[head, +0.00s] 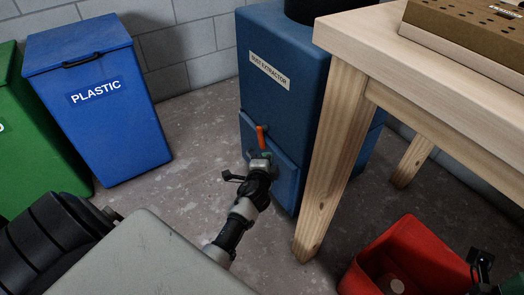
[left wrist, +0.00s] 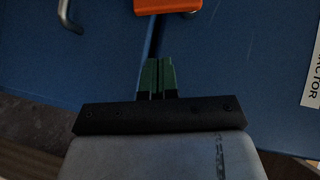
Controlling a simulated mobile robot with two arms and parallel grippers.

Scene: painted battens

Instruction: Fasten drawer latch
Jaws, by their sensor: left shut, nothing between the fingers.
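The blue dust extractor (head: 285,45) stands left of the wooden table, with a drawer (head: 270,165) low on its front. The orange latch (head: 261,138) sits near the drawer's top edge and points up in the head view. In the left wrist view the latch (left wrist: 167,5) shows at the top edge, partly cut off. My left gripper (head: 263,157) is shut and empty, just below the latch in the head view. Its green fingertips (left wrist: 157,65) are together, with a gap in the picture between them and the latch. My right gripper (head: 514,254) is only partly in view at the right edge.
The wooden table (head: 350,110) stands close to the extractor's right side, with a brown perforated box (head: 465,35) on top. A red bin (head: 400,255) stands below it. A blue plastic bin (head: 100,115) and a green bin (head: 40,150) stand left. Floor between is clear.

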